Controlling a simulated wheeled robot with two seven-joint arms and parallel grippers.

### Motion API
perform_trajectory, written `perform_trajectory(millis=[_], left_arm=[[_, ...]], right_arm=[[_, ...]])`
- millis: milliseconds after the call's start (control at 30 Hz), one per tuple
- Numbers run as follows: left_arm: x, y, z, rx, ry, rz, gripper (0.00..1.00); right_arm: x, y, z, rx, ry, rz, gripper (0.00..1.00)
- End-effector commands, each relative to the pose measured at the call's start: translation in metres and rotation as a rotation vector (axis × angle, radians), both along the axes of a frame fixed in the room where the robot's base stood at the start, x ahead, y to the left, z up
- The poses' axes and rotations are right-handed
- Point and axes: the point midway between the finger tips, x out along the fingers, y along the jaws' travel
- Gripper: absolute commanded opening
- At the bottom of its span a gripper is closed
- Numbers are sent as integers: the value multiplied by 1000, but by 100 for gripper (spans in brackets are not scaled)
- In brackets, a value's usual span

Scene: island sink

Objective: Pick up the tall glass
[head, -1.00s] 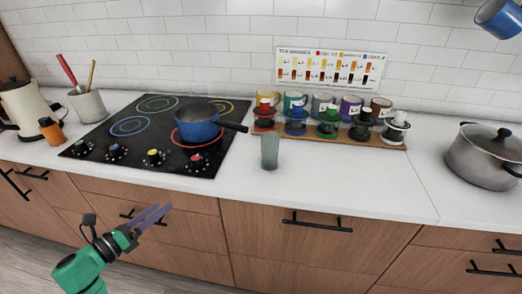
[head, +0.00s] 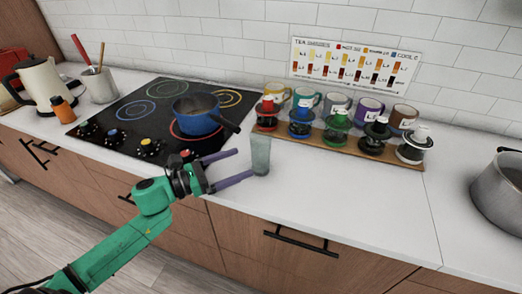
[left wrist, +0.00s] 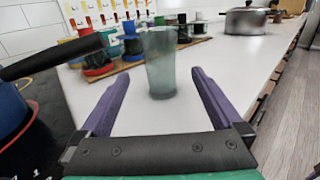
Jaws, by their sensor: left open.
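The tall glass (head: 260,156) is a translucent grey-green tumbler. It stands upright on the white counter, right of the stove. In the left wrist view the glass (left wrist: 160,64) stands ahead of the fingertips, roughly midway between them. My left gripper (head: 244,165) has purple fingers spread apart, pointing at the glass from its left. The gripper (left wrist: 157,80) is open and empty in the left wrist view, and no finger visibly grips the glass. My right gripper is not in view.
A blue pan (head: 196,115) sits on the black stove (head: 113,123), its dark handle reaching toward the glass. Behind the glass is a wooden board (head: 345,151) with several mugs and colored lidded containers. A metal pot (head: 497,188) stands at right. Counter right of the glass is clear.

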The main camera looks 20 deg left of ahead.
Motion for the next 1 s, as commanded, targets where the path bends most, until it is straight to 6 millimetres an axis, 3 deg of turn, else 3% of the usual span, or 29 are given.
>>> perform_trajectory(millis=[433,667,700,733,933,967,1000], left_arm=[[47,-46,3,-4,-1,2,100],[50,-50,-2,-2,2,1,100],[50,-50,-2,-1,1,1,96],[50,-50,-2,-1,1,1,85],[50,-50,-2,-1,1,1,8],[50,-50,-1,-2,1,1,2],[50,-50,-1,-2,1,1,2]], right_arm=[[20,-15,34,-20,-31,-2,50],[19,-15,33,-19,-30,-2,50],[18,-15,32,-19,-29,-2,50],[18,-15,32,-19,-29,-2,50],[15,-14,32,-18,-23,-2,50],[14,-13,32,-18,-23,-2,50],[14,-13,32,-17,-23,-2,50]])
